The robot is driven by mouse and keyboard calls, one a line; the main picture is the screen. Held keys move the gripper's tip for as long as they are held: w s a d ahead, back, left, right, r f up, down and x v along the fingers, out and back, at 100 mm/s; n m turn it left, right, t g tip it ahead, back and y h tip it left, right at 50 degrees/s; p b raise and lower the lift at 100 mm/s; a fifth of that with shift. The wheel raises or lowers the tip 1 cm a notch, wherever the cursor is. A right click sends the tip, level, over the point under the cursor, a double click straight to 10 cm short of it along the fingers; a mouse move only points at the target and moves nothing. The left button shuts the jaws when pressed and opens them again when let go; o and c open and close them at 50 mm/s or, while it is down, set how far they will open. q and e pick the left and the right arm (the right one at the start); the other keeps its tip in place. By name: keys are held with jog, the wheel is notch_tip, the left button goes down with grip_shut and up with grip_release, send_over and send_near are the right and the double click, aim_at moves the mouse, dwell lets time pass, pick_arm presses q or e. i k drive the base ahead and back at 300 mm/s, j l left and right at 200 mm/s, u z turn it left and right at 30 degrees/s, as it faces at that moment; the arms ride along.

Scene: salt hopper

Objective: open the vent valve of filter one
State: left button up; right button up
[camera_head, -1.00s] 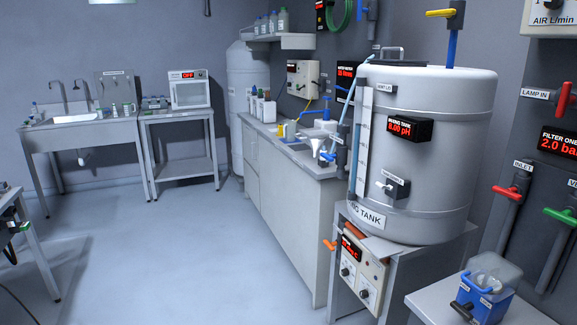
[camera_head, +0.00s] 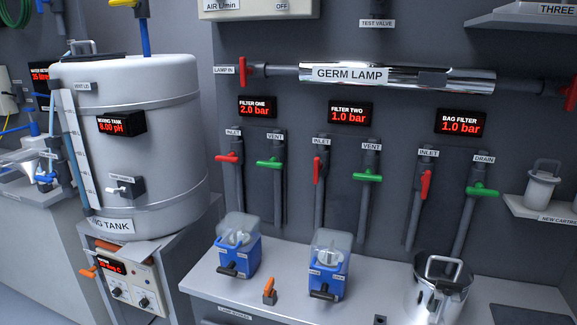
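The filter one vent valve has a green handle (camera_head: 270,163) on a grey vertical pipe under a VENT label (camera_head: 275,136). The handle lies roughly level, across its pipe. Left of it, the filter one inlet valve has a red handle (camera_head: 229,158), also across its pipe. The filter one display (camera_head: 257,107) above reads 2.0 bar. A blue filter housing (camera_head: 238,258) with a clear top stands on the bench below these pipes. Neither of my grippers is in view.
Filter two has a red inlet handle (camera_head: 317,170) along its pipe and a green vent handle (camera_head: 368,178) across its pipe. A second blue housing (camera_head: 327,275) and a steel vessel (camera_head: 438,292) stand on the bench (camera_head: 205,282). The mixing tank (camera_head: 150,165) is at left.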

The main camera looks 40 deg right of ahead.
aim_at(272, 163)
jog(key=z, duration=1.15)
